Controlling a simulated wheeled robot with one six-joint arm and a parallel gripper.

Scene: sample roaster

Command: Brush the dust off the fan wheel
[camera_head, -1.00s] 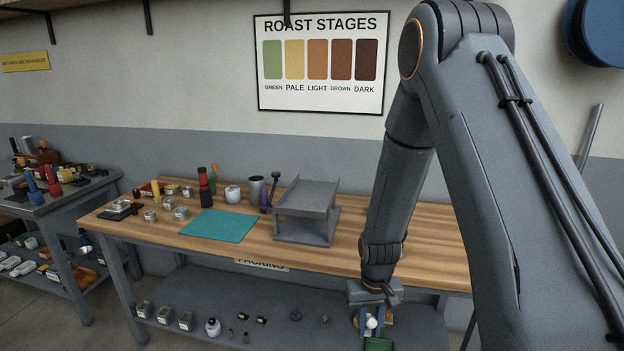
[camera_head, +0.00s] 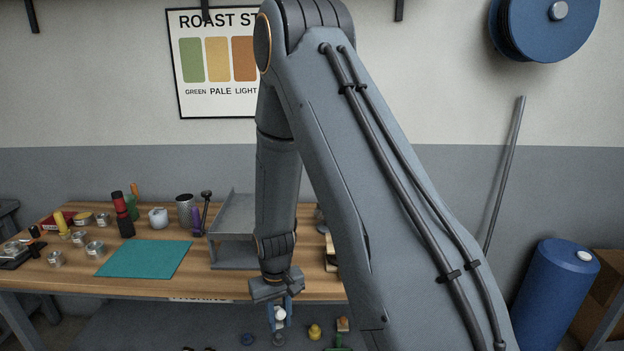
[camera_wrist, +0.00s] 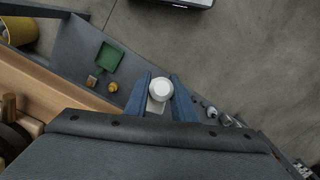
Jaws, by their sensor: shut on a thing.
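My gripper (camera_head: 280,314) hangs at the front edge of the workbench, over the lower shelf. Its blue fingers (camera_wrist: 160,95) are shut on a white, round-ended thing (camera_wrist: 160,89), which also shows in the head view (camera_head: 280,315). Only its round end and a pale part below show, so I cannot tell whether it is a brush. I cannot make out the fan wheel for sure. A dark round thing (camera_wrist: 12,140) is on the bench at the left edge of the wrist view, beside wooden pieces. My arm hides part of the bench.
The wooden bench (camera_head: 215,285) carries a teal mat (camera_head: 146,259), a grey metal stand (camera_head: 232,245) and several cans and bottles. The grey shelf below holds a green pan (camera_wrist: 108,57) and a yellow piece (camera_wrist: 113,87). A blue drum (camera_head: 553,290) stands right.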

